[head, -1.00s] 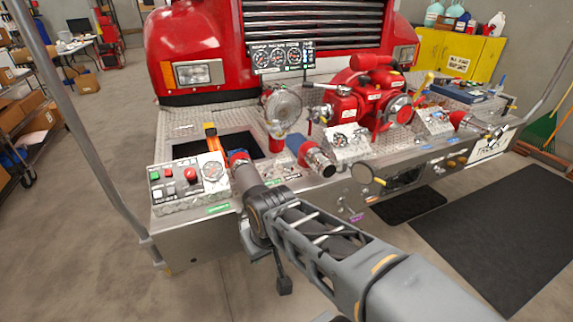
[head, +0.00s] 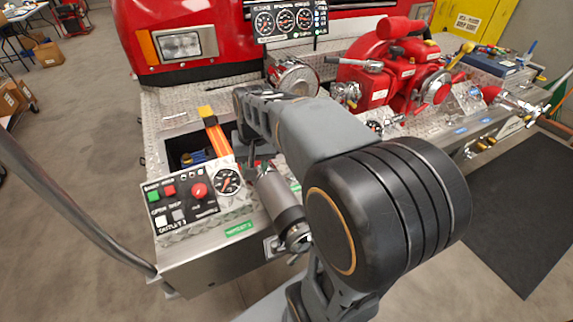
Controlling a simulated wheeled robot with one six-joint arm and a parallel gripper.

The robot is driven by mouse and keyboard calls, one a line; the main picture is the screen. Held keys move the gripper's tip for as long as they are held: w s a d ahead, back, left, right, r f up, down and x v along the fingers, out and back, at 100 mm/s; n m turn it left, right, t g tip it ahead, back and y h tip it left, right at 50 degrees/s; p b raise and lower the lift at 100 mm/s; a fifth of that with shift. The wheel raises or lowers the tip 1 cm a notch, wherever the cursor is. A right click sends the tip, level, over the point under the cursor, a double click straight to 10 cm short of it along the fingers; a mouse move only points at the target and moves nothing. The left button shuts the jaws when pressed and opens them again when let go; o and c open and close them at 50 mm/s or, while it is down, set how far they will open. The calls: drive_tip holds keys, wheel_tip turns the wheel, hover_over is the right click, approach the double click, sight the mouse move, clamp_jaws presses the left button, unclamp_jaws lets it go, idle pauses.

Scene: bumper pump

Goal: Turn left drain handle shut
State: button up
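The left drain handle cannot be made out with certainty; my arm covers much of the bumper's front in the head view. Small metal fittings (head: 297,240) show at the front edge, below a grey cylinder (head: 280,203), but I cannot tell if the handle is among them. My gripper (head: 257,163) seems to be the dark, narrow part at the end of my forearm, beside the top of that cylinder and right of the control panel. Its fingers are too small and covered to tell whether they are open, or touching anything.
A control panel (head: 190,193) with buttons and a gauge stands on the bumper's left. Behind it is an orange lever (head: 214,133) over a dark opening. A red pump (head: 395,75) stands to the right. A grey post (head: 75,210) rises at the left. Floor at the right has a dark mat (head: 510,220).

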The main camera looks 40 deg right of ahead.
drive_tip(key=w+d+f+m+g+y, duration=0.1)
drive_tip(key=w+d+f+m, duration=0.15)
drive_tip(key=d, duration=0.45)
drive_tip(key=w+d+f+m+g+y, duration=0.1)
drive_tip(key=w+d+m, duration=0.3)
drive_tip(key=d, duration=0.3)
drive_tip(key=w+d+f+m+g+y, duration=0.1)
drive_tip(key=w+d+f+m, duration=0.2)
drive_tip(key=d, duration=0.4)
drive_tip(key=shift+y, duration=0.3)
drive_tip(key=x, duration=1.3)
drive_tip(key=shift+w+d+f, duration=0.25)
drive_tip(key=shift+w+d, duration=0.1)
drive_tip(key=shift+w, duration=0.05)
drive_tip(key=shift+c, duration=0.3)
clamp_jaws()
drive_tip(key=shift+w+r+m+t+p, duration=0.15)
drive_tip(key=shift+m+t+p, duration=0.35)
drive_tip(key=shift+m, duration=0.85)
drive_tip(key=shift+w+f+m+t+p, duration=0.1)
drive_tip(key=shift+w+m+t+p, duration=0.1)
drive_tip(key=shift+m+t, duration=0.85)
drive_tip(key=shift+m+g, duration=0.25)
drive_tip(key=shift+m, duration=0.3)
